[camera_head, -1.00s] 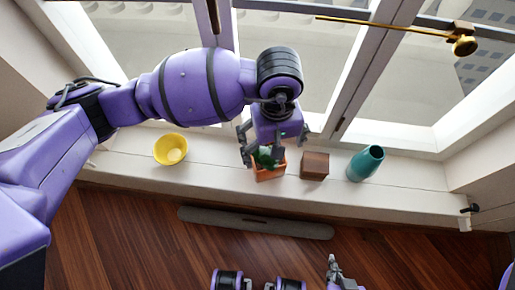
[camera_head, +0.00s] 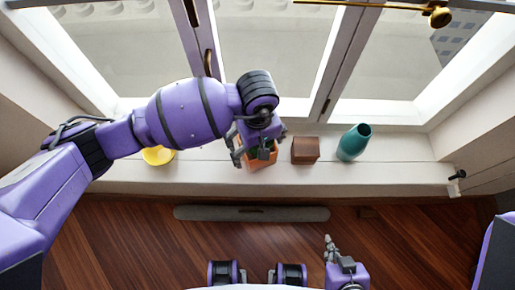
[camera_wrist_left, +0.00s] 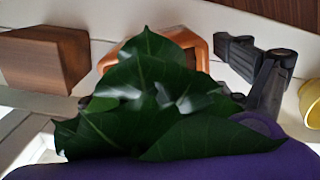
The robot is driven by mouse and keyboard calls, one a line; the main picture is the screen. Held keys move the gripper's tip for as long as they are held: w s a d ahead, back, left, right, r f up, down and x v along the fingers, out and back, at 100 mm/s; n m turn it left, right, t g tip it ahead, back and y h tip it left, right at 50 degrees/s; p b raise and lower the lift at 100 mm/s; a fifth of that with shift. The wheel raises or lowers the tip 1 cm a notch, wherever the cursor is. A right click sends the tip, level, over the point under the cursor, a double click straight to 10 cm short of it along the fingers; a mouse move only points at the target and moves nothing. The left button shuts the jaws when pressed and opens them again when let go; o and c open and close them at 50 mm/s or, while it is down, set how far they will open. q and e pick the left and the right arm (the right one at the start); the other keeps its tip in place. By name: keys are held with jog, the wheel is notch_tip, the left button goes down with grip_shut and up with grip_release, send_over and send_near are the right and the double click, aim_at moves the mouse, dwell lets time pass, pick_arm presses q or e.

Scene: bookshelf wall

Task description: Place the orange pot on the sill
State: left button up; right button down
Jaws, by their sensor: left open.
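The orange pot (camera_head: 263,162) stands on the white sill (camera_head: 210,172), a green plant in it. In the left wrist view the plant's dark leaves (camera_wrist_left: 150,105) cover most of the pot's orange rim (camera_wrist_left: 197,45). My left gripper (camera_head: 254,155) is open, its fingers down at the pot and plant; one dark finger shows beside the pot in the left wrist view. Whether the fingers touch the pot is hidden. My right gripper (camera_head: 329,246) is low in the head view, over the floor, away from the sill; its jaw gap is unclear.
On the sill, a yellow bowl (camera_head: 158,156) is left of the pot, partly behind my left arm. A brown wooden block (camera_head: 305,150) and a teal vase (camera_head: 354,142) are to the right. A window handle (camera_head: 208,63) and brass rod (camera_head: 375,6) are above.

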pick_arm(q)
jog(key=shift+c, duration=0.5)
jog(key=shift+r, duration=0.15)
jog(key=c, duration=1.8)
